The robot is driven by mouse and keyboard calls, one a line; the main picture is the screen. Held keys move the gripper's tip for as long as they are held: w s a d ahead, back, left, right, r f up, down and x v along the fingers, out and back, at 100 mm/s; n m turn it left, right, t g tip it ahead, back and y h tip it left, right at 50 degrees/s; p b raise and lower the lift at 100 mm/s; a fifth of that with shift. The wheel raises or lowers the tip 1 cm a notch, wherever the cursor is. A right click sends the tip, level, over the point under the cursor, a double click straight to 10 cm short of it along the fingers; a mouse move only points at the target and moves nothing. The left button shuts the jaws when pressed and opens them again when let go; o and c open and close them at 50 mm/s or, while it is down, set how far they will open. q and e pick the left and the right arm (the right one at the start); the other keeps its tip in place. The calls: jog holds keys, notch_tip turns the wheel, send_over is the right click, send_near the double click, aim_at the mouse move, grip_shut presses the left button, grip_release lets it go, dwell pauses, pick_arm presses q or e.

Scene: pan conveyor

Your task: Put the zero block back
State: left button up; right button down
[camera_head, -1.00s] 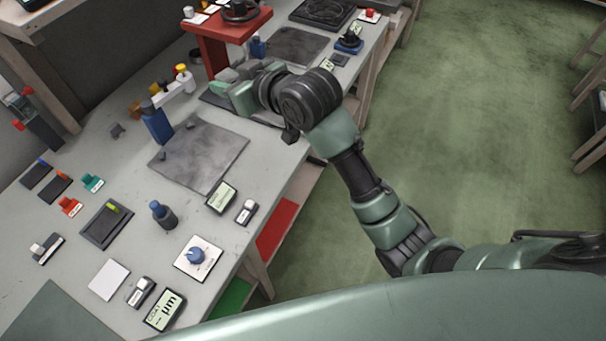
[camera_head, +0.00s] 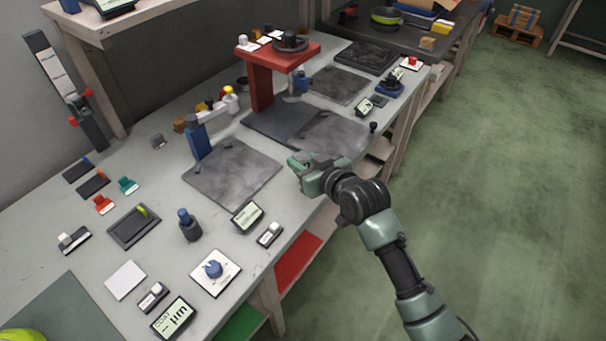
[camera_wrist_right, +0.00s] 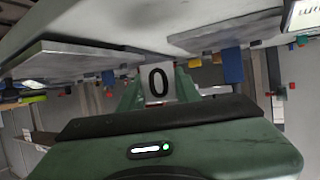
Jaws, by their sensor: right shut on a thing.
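The zero block (camera_wrist_right: 158,84) shows in the right wrist view as a pale block with a black 0 on its face. My right gripper (camera_wrist_right: 157,90) is shut on it. In the head view my right gripper (camera_head: 299,170) is over the bench's front edge, just in front of the grey stone plates; the block itself is hard to make out there. My left gripper does not show clearly in either view; only a yellow-green shape sits at the lower left corner.
A left stone plate (camera_head: 231,174) and a right stone plate (camera_head: 333,136) lie on the bench (camera_head: 75,228). A red stand (camera_head: 262,75) rises behind. Green floor lies open at right.

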jog(key=shift+f, duration=2.25)
jog(key=shift+f, duration=0.1)
jog(key=c, duration=1)
grip_release()
jog(key=shift+f, duration=0.15)
jog(key=shift+r, duration=0.2)
jog(key=v, duration=1.2)
jog(key=shift+f, duration=0.1)
